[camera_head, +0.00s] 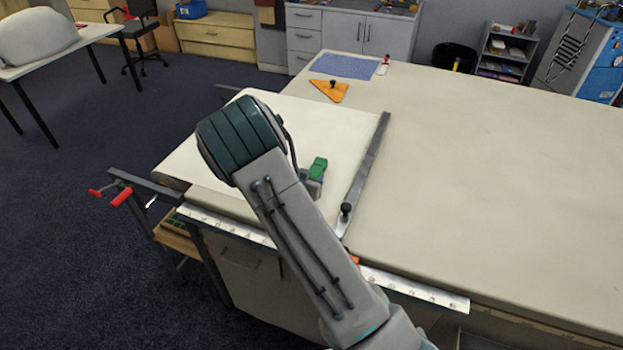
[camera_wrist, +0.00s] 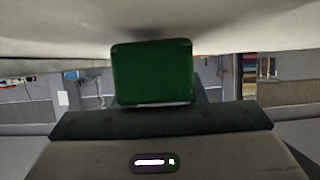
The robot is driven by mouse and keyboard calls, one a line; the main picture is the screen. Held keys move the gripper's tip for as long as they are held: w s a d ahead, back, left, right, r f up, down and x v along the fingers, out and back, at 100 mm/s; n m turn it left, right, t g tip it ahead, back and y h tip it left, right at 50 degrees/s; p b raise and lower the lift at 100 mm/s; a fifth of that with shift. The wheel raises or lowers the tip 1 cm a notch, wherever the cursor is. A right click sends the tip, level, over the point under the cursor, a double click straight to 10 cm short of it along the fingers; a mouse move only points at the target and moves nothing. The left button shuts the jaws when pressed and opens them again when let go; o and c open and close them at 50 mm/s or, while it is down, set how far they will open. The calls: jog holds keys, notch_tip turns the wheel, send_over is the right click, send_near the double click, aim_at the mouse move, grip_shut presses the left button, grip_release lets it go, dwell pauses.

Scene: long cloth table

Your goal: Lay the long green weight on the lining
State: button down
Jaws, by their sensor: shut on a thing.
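The long green weight (camera_head: 318,167) is in my gripper (camera_head: 312,184), over the pale lining (camera_head: 280,125) at the table's left end. My arm hides part of the gripper and the lining. In the wrist view the green weight (camera_wrist: 152,72) shows end-on as a dark green block, held beyond the hand. A pale surface (camera_wrist: 230,25) lies close to its upper edge in that picture, with a faint shadow. I cannot tell whether the weight touches it. The fingers are mostly hidden.
A metal straightedge (camera_head: 368,160) with a black knob lies along the lining's right edge. An orange triangle (camera_head: 330,91) and a blue mat (camera_head: 344,66) lie at the far end. The large cloth table (camera_head: 490,180) is clear to the right. A red-handled clamp (camera_head: 121,197) stands at left.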

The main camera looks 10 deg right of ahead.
jog(key=shift+f, duration=0.2)
jog(key=c, duration=0.9)
grip_release()
jog(key=shift+s+f, duration=0.2)
jog(key=shift+f, duration=0.05)
jog(key=shift+r, duration=0.15)
